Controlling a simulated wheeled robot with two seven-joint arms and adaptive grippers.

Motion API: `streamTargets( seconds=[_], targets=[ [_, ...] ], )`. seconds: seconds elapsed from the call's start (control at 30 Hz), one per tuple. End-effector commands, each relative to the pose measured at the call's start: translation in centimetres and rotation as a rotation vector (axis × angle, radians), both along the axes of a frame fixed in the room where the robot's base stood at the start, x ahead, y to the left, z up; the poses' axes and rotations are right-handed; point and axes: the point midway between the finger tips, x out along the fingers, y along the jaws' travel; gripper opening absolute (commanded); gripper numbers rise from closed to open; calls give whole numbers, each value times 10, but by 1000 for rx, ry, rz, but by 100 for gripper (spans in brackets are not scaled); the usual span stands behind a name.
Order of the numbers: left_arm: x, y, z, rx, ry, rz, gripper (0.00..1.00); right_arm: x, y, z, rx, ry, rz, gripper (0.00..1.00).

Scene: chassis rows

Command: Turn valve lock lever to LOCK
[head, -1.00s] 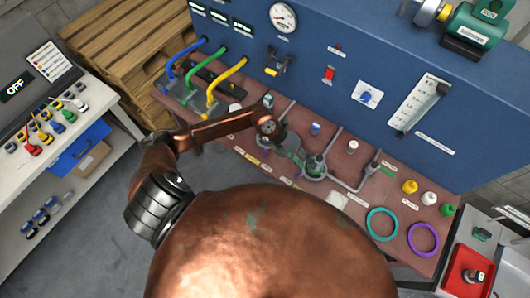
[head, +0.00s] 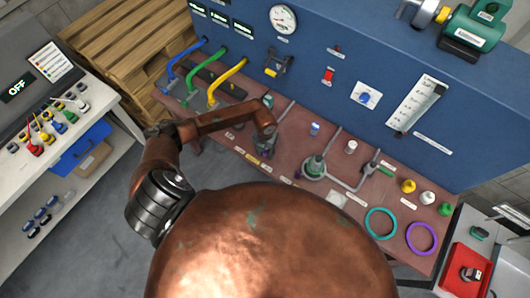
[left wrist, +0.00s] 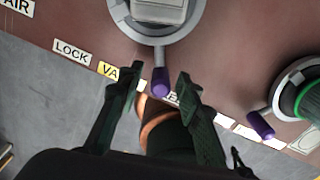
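The valve lock lever shows in the left wrist view as a short grey arm with a purple tip (left wrist: 160,82), pointing from a round grey valve base (left wrist: 178,32) toward the bench's front edge. My left gripper (left wrist: 160,80) is open, its dark green fingers on either side of the purple tip with gaps visible. A white LOCK label (left wrist: 72,52) lies left of the lever, beside a yellow label (left wrist: 108,70) partly covered by a finger. Another label is partly hidden behind the other finger. In the head view my left gripper (head: 265,145) hides most of this valve. My right gripper is not in view.
A second round valve (head: 314,167) with a purple-tipped lever (left wrist: 260,125) stands to the right. Blue, green and yellow (head: 228,80) hoses are at the left, a blue panel (head: 320,30) behind. Teal (head: 381,223) and purple (head: 421,238) rings lie at the front right.

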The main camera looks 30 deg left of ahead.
Motion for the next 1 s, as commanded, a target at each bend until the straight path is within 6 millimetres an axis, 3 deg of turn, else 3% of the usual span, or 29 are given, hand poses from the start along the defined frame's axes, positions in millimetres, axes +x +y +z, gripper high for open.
streamTargets(
  seconds=[0.3, 0.77, 1.0],
  targets=[
    [0, 0, -3, -1, 0, 0, 32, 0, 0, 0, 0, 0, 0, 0],
    [0, 0, -3, -1, 0, 0, 0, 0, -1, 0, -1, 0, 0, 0],
    [0, 0, -3, -1, 0, 0, 0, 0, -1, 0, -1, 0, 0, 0]
  ],
)
